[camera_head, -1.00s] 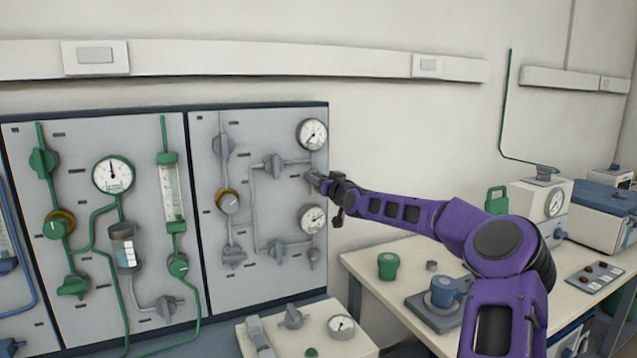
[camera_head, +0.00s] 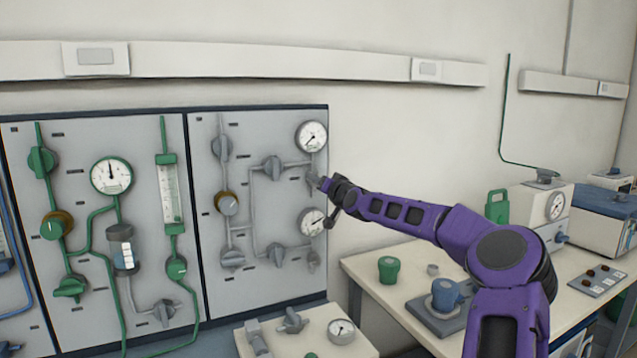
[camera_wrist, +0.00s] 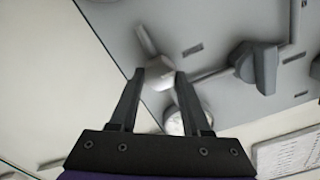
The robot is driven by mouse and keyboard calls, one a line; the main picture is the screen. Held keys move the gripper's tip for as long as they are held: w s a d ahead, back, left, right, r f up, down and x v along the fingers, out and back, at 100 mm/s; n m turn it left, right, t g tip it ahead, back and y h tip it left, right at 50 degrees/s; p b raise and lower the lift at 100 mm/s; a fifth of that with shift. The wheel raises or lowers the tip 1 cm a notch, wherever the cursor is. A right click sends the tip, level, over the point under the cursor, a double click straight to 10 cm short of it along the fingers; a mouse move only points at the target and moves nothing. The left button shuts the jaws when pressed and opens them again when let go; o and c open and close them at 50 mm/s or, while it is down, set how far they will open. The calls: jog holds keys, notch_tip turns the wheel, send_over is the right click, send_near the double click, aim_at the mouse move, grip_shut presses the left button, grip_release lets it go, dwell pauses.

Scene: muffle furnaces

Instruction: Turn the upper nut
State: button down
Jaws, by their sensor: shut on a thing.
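The upper nut (camera_head: 312,177) is a small grey fitting on the pipe below the upper gauge, at the right edge of the grey panel. My gripper (camera_head: 322,183) reaches it from the right and partly hides it. In the wrist view my gripper's two dark fingers (camera_wrist: 158,78) stand on either side of the pale nut (camera_wrist: 158,71) and are shut on it. The lower nut (camera_head: 313,258) is below the lower gauge, apart from my gripper.
The upper gauge (camera_head: 311,136) is just above my gripper and the lower gauge (camera_head: 312,221) just below. Grey valve handles (camera_head: 273,168) are to the left. A bench (camera_head: 375,277) with a green container (camera_head: 388,268) stands below my arm.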

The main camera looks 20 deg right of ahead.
jog(key=shift+c, duration=1.8)
grip_release()
jog(key=s, duration=1.7)
jog(key=shift+s+d, duration=0.2)
jog(key=shift+d, duration=0.1)
